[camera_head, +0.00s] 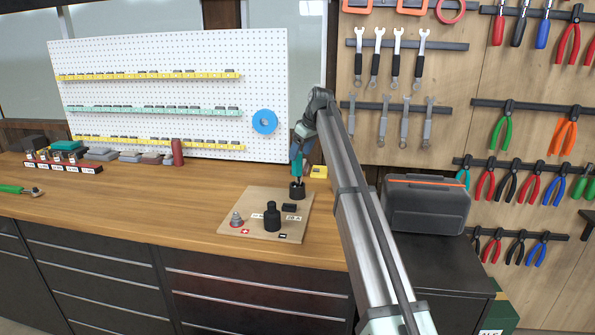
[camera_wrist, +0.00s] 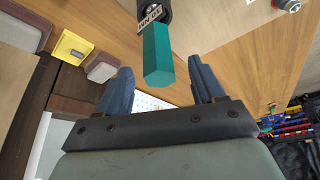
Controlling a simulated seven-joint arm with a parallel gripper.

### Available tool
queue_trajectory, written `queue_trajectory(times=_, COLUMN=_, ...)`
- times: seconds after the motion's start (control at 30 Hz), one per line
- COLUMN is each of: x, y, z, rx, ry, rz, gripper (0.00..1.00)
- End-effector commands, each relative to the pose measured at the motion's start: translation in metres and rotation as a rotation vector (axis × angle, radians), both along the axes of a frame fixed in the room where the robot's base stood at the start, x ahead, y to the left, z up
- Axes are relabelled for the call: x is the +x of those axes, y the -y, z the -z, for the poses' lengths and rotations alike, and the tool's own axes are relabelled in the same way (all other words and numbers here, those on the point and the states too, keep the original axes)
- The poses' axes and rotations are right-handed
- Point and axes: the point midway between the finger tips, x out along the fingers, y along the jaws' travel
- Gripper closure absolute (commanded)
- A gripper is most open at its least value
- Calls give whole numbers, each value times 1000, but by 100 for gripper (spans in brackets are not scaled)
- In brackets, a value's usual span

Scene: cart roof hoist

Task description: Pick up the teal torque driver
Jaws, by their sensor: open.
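The teal torque driver (camera_head: 298,169) stands upright in a black round holder (camera_head: 297,190) at the back right of a pale board on the bench. In the wrist view its teal handle (camera_wrist: 158,55) points toward my gripper (camera_wrist: 159,68), with the black holder and a white label above it in the picture. My gripper (camera_head: 302,148) is over the driver, its two blue fingers open. In the wrist view the handle's end appears between the fingertips, with space on both sides. I see no contact. The driver's lower end is hidden in the holder.
The pale board (camera_head: 258,198) also carries a black cylinder (camera_head: 272,216) and a grey cone-shaped part (camera_head: 237,220). A yellow box (camera_head: 319,172) stands close behind the driver. A green-handled tool (camera_head: 15,189) lies at the far left. The bench middle is clear.

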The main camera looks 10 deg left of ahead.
Motion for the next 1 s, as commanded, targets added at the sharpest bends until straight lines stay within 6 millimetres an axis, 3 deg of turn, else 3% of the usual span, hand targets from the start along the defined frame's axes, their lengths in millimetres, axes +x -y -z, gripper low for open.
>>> queue_trajectory(times=0.37, x=6, y=-8, z=25, rx=-1, ry=0, rz=0, gripper=32)
queue_trajectory(times=0.67, x=13, y=-20, z=59, rx=-1, ry=0, rz=0, gripper=32)
queue_trajectory(times=0.93, x=14, y=-21, z=62, rx=-1, ry=0, rz=0, gripper=32)
queue_trajectory(times=1.0, x=14, y=-21, z=62, rx=-1, ry=0, rz=0, gripper=39)
